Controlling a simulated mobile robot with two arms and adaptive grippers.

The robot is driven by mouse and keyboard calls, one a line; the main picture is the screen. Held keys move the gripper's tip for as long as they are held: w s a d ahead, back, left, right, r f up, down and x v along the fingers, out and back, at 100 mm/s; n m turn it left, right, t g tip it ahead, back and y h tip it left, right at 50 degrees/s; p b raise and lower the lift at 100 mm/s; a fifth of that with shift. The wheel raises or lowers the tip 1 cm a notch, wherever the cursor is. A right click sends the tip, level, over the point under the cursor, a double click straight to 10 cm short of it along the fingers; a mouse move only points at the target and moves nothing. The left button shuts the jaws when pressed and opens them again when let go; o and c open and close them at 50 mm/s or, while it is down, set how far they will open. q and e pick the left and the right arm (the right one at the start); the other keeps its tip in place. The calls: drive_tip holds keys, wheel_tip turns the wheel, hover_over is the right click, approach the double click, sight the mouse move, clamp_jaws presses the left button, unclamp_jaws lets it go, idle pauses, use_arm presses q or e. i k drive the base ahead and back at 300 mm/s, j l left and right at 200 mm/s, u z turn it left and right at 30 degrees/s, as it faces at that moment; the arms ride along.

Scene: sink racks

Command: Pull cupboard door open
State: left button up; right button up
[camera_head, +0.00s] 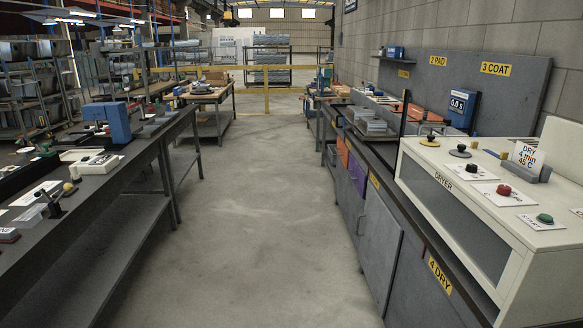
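The cupboard fronts are under the right-hand counter. A plain grey cupboard door (380,248) is left of the panel (425,292) with the yellow "4 DRY" label. Its right edge stands out as a clear line against the darker front beside it. Farther along are a purple front (357,172) and an orange front (342,151). Neither of my grippers is in view.
A white dryer box (480,200) with coloured knobs stands on the right counter, close to me. A dark workbench (140,170) with a lower shelf runs along the left. The concrete aisle (250,220) between them is clear. A yellow rail (266,100) crosses its far end.

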sight(381, 234)
drive_tip(key=i+z, duration=0.15)
drive_tip(key=i, duration=0.35)
drive_tip(key=i+j+z, duration=0.1)
drive_tip(key=i, duration=0.35)
drive_tip(key=i+j+z, duration=0.15)
drive_tip(key=i, duration=0.35)
drive_tip(key=i+j+z, duration=0.1)
drive_tip(key=i+j, duration=0.15)
drive_tip(key=i, duration=0.2)
